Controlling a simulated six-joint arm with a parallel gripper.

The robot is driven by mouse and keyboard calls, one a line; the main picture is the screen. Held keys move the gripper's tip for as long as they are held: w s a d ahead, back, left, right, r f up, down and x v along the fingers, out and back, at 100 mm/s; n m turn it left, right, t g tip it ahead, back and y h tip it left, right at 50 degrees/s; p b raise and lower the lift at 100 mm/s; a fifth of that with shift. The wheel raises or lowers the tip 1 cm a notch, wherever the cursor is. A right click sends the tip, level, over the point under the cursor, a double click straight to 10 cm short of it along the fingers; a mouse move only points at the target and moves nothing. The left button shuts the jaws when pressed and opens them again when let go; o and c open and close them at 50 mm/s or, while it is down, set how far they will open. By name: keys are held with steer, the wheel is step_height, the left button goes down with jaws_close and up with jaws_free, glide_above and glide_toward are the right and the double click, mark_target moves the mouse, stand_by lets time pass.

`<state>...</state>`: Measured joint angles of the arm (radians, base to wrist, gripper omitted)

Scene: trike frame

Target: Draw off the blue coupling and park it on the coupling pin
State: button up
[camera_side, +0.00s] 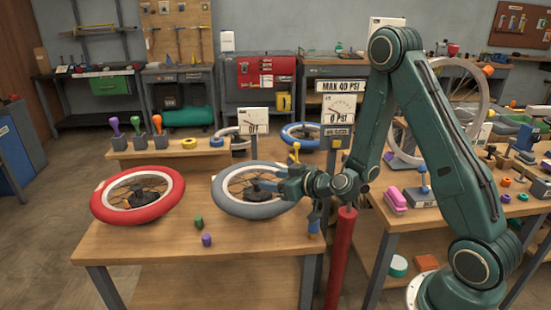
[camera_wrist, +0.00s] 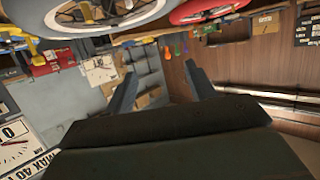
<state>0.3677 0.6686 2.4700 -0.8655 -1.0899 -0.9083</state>
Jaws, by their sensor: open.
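My gripper (camera_side: 279,186) is over the right part of the grey-tyred wheel (camera_side: 232,208) on the front table, with its fingers pointing left. The wrist view shows the two fingers (camera_wrist: 160,88) spread apart with nothing between them. A small blue piece (camera_side: 313,223) shows below my wrist at the table's right corner; it may be the blue coupling, but it is partly hidden and too small to tell. A blue-topped upright (camera_side: 422,178) stands on a grey block on the right table. I cannot tell which part is the coupling pin.
A red-tyred wheel (camera_side: 173,205) lies left on the front table. A green peg (camera_side: 198,223) and a purple one (camera_side: 207,240) lie near its front. A gauge reading 0 PSI (camera_side: 339,110) stands behind my gripper. A red post (camera_side: 341,255) rises beside the table.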

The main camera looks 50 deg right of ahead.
step_height(320, 180, up, 8)
steer(key=w+a+n+y, duration=0.2)
steer(key=y, duration=0.1)
steer(key=shift+f+n, duration=0.2)
steer(key=shift+n, duration=0.2)
stand_by(0.4)
